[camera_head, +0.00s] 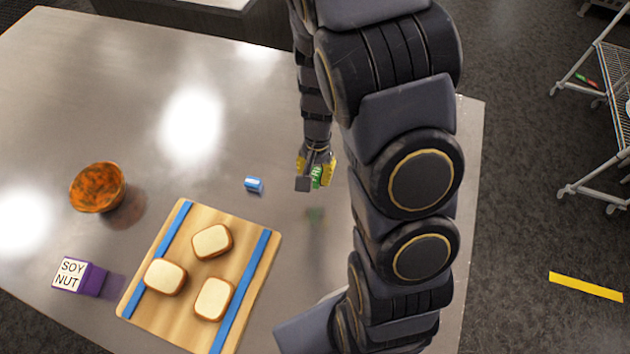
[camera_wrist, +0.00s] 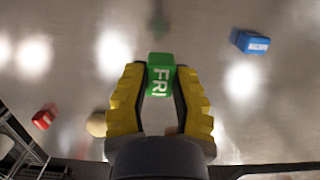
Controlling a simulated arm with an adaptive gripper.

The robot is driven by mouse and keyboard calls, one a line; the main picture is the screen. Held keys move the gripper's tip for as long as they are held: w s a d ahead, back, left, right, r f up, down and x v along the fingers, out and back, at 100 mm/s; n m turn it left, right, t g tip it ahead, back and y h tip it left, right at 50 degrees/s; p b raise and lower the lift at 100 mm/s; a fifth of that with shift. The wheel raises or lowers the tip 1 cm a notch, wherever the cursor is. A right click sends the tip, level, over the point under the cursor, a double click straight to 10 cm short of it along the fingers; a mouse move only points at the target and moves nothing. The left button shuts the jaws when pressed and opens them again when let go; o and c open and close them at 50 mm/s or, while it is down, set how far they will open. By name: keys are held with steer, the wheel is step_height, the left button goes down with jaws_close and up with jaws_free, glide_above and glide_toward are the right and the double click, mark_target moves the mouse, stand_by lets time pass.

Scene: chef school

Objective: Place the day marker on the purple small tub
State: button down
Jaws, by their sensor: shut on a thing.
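The day marker is a green block lettered "FRI" (camera_wrist: 160,74), and it also shows in the head view (camera_head: 317,175). My gripper (camera_head: 318,172) is shut on it, with yellow-and-black fingers on both sides in the wrist view (camera_wrist: 160,88). The marker is above the table, with a faint green reflection below it. The purple small tub (camera_head: 97,279), with a white face reading "SOY NUT", stands at the lower left of the head view. My gripper is well to the right of the tub and farther up the picture.
A wooden board (camera_head: 180,311) with blue strips and three bread slices lies between tub and gripper. An orange-brown bowl (camera_head: 97,187) is at left. A small blue block (camera_head: 254,184) lies left of my gripper. A red block (camera_wrist: 44,117) shows in the wrist view.

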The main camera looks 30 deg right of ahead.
steer(key=shift+r, duration=0.85)
steer(key=w+a+r, duration=0.2)
steer(key=a+r, duration=0.1)
steer(key=a, duration=1.1)
steer(key=w+a+r, duration=0.1)
steer(key=a+r, duration=0.3)
steer(key=a, duration=0.9)
steer(key=s+a+r, duration=0.3)
steer(key=s+a, duration=0.5)
steer(key=a, duration=0.5)
glide_above(69, 276)
steer(key=f, duration=0.9)
steer(key=shift+d, duration=0.3)
steer(key=shift+w+a+f, duration=0.1)
steer(key=shift+a+f, duration=0.05)
steer(key=shift+f, duration=1.7)
steer(key=shift+f, duration=0.15)
